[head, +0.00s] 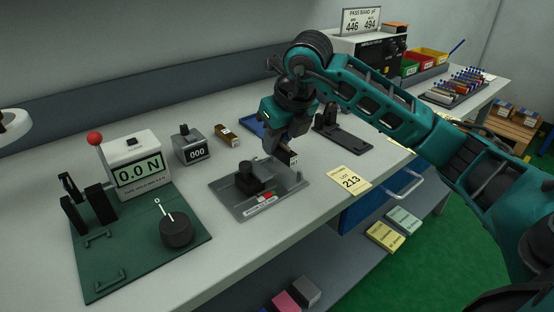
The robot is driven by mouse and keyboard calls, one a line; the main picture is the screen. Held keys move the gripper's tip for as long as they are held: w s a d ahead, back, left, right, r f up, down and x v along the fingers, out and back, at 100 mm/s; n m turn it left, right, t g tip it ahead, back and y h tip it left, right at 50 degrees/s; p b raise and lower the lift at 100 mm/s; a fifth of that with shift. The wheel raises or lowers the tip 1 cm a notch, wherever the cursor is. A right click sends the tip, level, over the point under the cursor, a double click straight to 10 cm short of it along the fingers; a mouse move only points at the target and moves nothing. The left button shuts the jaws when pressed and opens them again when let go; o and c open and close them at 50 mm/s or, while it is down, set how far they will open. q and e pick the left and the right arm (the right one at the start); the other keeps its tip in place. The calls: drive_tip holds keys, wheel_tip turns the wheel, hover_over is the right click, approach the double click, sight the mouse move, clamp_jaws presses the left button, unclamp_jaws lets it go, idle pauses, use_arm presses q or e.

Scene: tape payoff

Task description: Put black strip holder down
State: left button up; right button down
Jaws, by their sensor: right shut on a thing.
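My right gripper (276,142) reaches down from the right over the bench. It is shut on a small dark block with a white label, which I take to be the black strip holder (288,157). The holder is just above or at the back right edge of the grey fixture plate (228,201); I cannot tell whether it touches. The gripper hides part of it. A black clamp-like block (250,178) stands on the plate, with a small red and white piece in front. My left gripper is not in view.
A green base (140,262) with a force gauge (140,171) and black knob (176,231) is at left. A counter (192,150), brown block (227,134) and blue tray (252,126) stand behind. A black stand (340,131) and yellow card (349,181) lie right.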

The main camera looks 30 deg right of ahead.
sight(277, 158)
wheel_tip(277, 158, down, 4)
drive_tip(key=shift+f+b, duration=0.15)
drive_tip(key=shift+b, duration=0.2)
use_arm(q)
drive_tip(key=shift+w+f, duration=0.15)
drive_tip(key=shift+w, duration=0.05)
use_arm(e)
drive_tip(key=shift+f, duration=0.15)
drive_tip(key=c, duration=1)
unclamp_jaws()
drive_tip(key=shift+r, duration=0.55)
drive_tip(key=p+v, duration=0.1)
drive_tip(key=v, duration=1)
drive_tip(key=shift+p, duration=0.35)
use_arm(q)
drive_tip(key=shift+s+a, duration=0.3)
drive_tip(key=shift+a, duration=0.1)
use_arm(e)
drive_tip(key=shift+s+r, duration=0.15)
